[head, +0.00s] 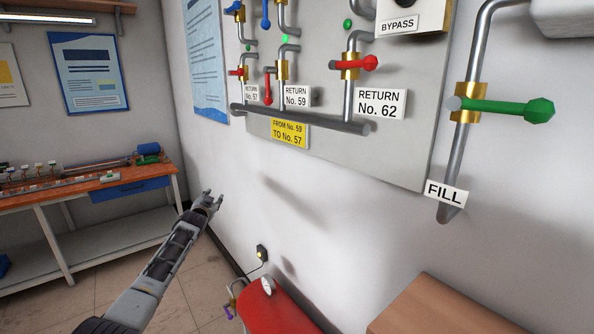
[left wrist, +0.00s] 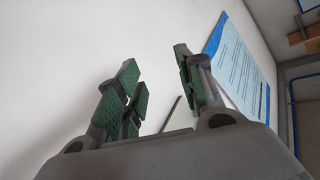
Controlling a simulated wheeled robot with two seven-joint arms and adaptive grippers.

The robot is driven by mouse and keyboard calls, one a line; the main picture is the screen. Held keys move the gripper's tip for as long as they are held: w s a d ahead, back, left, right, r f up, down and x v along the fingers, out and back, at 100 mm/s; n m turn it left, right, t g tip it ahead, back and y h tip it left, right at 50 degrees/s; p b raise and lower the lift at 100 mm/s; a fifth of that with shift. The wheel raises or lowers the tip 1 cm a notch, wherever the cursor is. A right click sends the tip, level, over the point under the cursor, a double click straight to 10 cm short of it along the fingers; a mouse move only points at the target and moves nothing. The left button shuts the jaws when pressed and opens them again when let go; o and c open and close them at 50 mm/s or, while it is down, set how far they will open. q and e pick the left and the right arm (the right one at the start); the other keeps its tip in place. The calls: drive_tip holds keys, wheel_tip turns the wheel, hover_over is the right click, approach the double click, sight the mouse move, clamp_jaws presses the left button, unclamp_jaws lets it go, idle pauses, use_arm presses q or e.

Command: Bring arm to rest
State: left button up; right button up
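My left arm reaches up from the bottom left in the head view. My left gripper (head: 209,199) is in free air in front of the white wall, below the valve panel (head: 400,150). In the left wrist view its two green-padded fingers (left wrist: 160,88) stand apart with nothing between them. It touches nothing that I can see. My right gripper is in neither view.
Pipes with red-handled valves (head: 368,62) and a green-handled fill valve (head: 540,110) are on the wall. A red tank (head: 275,310) and a wooden box top (head: 440,308) stand below. A workbench (head: 90,187) is at left. Floor between is clear.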

use_arm(q)
drive_tip(key=s+f+g, duration=0.2)
drive_tip(key=s+f, duration=0.2)
drive_tip(key=f, duration=1.2)
drive_tip(key=s+d+f+n+g, duration=0.1)
drive_tip(key=s+f+g, duration=0.1)
drive_tip(key=s+f, duration=0.9)
drive_tip(key=s+d+f+g, duration=0.15)
drive_tip(key=s+f, duration=0.55)
drive_tip(key=f, duration=0.7)
drive_tip(key=s+f+n+g, duration=0.1)
drive_tip(key=s+f+g, duration=0.2)
drive_tip(key=s+f, duration=0.8)
drive_tip(key=s+d+f+g, duration=0.2)
drive_tip(key=s+f, duration=0.7)
drive_tip(key=s, duration=0.3)
drive_tip(key=s+d+f+g, duration=0.1)
drive_tip(key=s+d+f, duration=0.1)
drive_tip(key=s+f, duration=0.85)
drive_tip(key=s+f+g, duration=0.2)
drive_tip(key=s, duration=1.4)
drive_tip(key=s+d+f+g, duration=0.1)
drive_tip(key=s+f+g, duration=0.1)
drive_tip(key=s, duration=1.4)
drive_tip(key=shift+s+d+f+h, duration=0.15)
drive_tip(key=shift+s+f+h, duration=0.15)
drive_tip(key=shift+s+h, duration=0.1)
drive_tip(key=shift+w, duration=0.1)
drive_tip(key=shift+c, duration=0.3)
